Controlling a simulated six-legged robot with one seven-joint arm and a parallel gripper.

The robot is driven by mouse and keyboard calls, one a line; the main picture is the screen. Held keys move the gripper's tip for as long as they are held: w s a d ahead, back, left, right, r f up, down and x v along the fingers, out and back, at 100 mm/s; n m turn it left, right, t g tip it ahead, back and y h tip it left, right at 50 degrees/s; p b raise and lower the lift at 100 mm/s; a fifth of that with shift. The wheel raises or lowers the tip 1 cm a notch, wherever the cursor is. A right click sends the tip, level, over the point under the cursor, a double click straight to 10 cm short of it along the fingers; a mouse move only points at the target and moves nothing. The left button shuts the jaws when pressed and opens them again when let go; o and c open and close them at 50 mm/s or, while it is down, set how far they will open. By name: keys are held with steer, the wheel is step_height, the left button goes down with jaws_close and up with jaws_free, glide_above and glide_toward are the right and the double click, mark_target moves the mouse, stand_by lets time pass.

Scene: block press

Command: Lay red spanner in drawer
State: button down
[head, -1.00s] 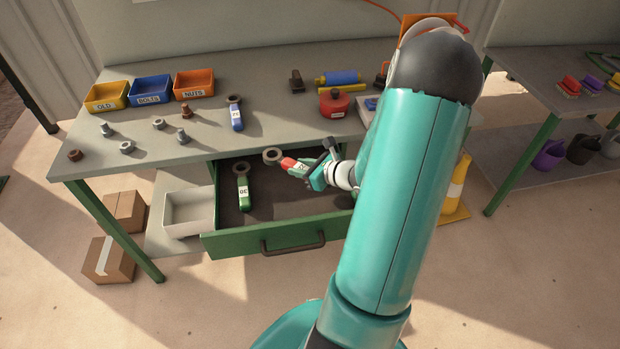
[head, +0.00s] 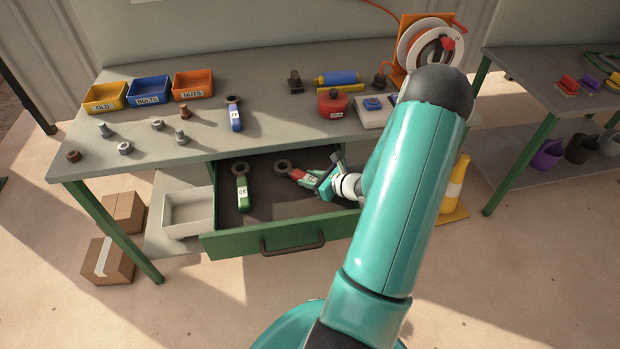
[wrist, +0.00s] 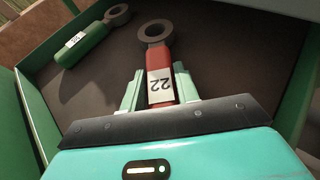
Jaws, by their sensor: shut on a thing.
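The red spanner (head: 299,174) has a grey ring head and a white label. In the wrist view the red spanner (wrist: 160,62) shows its "22" label between my fingers. My gripper (head: 318,181) is shut on its handle, inside the open drawer's outline; it also shows in the wrist view (wrist: 160,92). The green drawer (head: 255,241) is pulled out from under the bench. I cannot tell whether the spanner touches the drawer floor. A green spanner (head: 242,188) lies in the drawer to the left, and it also shows in the wrist view (wrist: 84,42).
The workbench (head: 270,130) carries a blue spanner (head: 235,115), yellow, blue and orange bins, loose bolts and nuts, and a red container (head: 333,103). A pale tray (head: 188,212) stands left of the drawer. Bare drawer floor shows between the two spanners.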

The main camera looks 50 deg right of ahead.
steer(key=c, duration=1)
jaws_free()
steer(key=shift+c, duration=0.2)
steer(key=shift+s+r, duration=0.2)
steer(key=shift+s, duration=0.05)
steer(key=v, duration=1.1)
steer(key=shift+s, duration=0.25)
steer(key=w+a+r+n+g+y, duration=0.1)
steer(key=w+a+r+n+g, duration=0.15)
steer(key=a+r+n, duration=0.35)
steer(key=w+a+r+n+g+y, duration=0.1)
steer(key=a+r+n+g+y, duration=0.15)
steer(key=a+n, duration=0.4)
steer(key=w+a+r+n+g+y, duration=0.1)
steer(key=w+a+r+n+g, duration=0.25)
steer(key=a, duration=0.55)
steer(key=s+a+r+n+h, duration=0.3)
steer(key=s+a+r+n, duration=0.1)
steer(key=a+r+n, duration=0.3)
steer(key=s+a+r+n+h, duration=0.4)
steer(key=a+r+n, duration=0.3)
steer(key=n, duration=0.3)
steer(key=shift+s+r+n+t, duration=0.35)
steer(key=shift+s+n+t, duration=0.1)
steer(key=shift+s, duration=0.3)
